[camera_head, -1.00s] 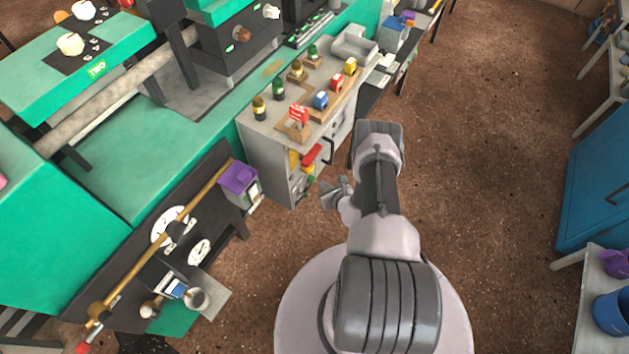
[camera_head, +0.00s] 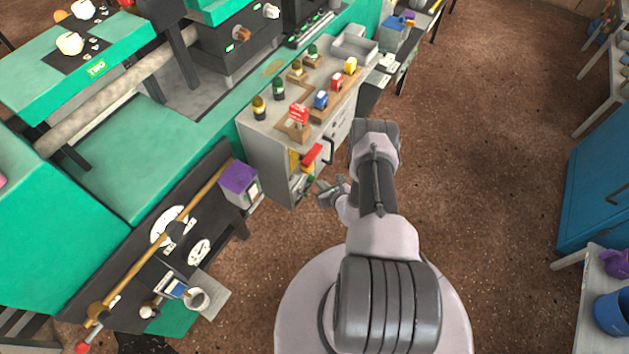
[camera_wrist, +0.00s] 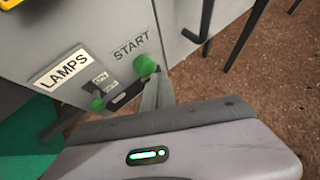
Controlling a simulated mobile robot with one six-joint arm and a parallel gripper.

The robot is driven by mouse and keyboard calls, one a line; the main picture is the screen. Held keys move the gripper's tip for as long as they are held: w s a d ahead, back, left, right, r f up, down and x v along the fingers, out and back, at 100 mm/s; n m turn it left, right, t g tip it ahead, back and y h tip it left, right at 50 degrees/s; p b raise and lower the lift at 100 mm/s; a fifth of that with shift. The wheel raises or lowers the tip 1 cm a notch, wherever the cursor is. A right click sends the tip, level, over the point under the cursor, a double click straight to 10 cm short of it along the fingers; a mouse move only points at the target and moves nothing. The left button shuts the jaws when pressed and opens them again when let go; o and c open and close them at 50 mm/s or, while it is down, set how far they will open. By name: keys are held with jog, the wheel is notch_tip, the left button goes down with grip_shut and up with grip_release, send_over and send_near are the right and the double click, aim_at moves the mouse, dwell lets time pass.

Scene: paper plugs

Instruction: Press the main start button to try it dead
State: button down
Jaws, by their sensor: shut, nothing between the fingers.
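The start button is a round green knob (camera_wrist: 146,66) under the printed word START on a grey cabinet panel in the wrist view. My gripper (camera_wrist: 155,92) is shut and empty, its narrow finger end right at the knob's lower side. I cannot tell whether it touches the knob. In the head view my gripper (camera_head: 322,191) is close to the lower front of the grey cabinet (camera_head: 262,150). The button is too small to make out clearly there.
A LAMPS label (camera_wrist: 61,69) and a small green-tipped ON/OFF switch (camera_wrist: 97,104) sit left of the button. A red handle (camera_head: 312,155) sticks out of the cabinet's front above my gripper. A purple-topped box (camera_head: 239,180) stands to the left. Brown floor (camera_head: 480,190) is clear at right.

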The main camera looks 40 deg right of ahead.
jog(key=shift+w+a, duration=0.15)
jog(key=shift+w, duration=0.3)
dwell(0.5)
jog(key=shift+s+d, duration=0.3)
jog(key=shift+s, duration=0.55)
jog(key=s, duration=0.1)
jog(key=s+d, duration=0.1)
jog(key=s, duration=0.1)
jog(key=s+d, duration=0.1)
jog(key=shift+s+p, duration=0.35)
dwell(0.6)
